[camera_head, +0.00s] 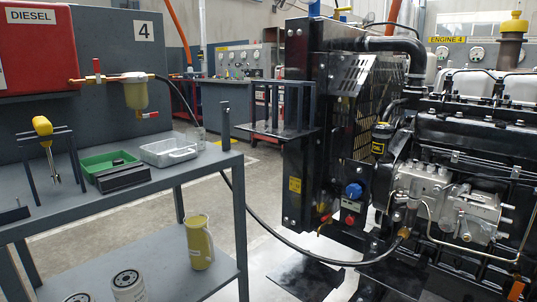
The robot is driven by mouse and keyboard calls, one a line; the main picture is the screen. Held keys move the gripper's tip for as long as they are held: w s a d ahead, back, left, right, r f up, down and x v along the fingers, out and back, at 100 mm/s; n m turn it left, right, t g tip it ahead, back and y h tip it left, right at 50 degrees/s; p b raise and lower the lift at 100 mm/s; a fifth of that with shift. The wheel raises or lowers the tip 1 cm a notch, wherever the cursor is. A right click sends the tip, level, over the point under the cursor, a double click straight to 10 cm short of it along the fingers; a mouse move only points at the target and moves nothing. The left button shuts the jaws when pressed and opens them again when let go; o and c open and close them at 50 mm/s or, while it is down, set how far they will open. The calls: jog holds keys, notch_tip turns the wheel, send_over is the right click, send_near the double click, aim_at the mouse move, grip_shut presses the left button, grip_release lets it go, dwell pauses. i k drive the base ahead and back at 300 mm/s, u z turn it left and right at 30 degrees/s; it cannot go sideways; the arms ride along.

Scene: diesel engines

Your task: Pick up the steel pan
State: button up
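The steel pan (170,151) is a shallow, light silver rectangular pan. It lies on the top of the grey workbench (180,180), near the bench's back right part. A green tray (108,163) is close to its left, and a clear glass jar (196,137) stands just behind its right end. The pan's upper side faces up and nothing is seen covering it. My gripper does not show in this view, so its place relative to the pan cannot be told.
A dark block (123,178) lies in front of the green tray. A rack (50,160) holds a yellow-handled tool (43,127). A yellow jug (199,242) and oil filters (128,286) stand on the lower shelf. A black hose (290,246) runs to the engine (460,170) at right.

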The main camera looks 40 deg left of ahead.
aim_at(172, 153)
jog(key=u, duration=2.3)
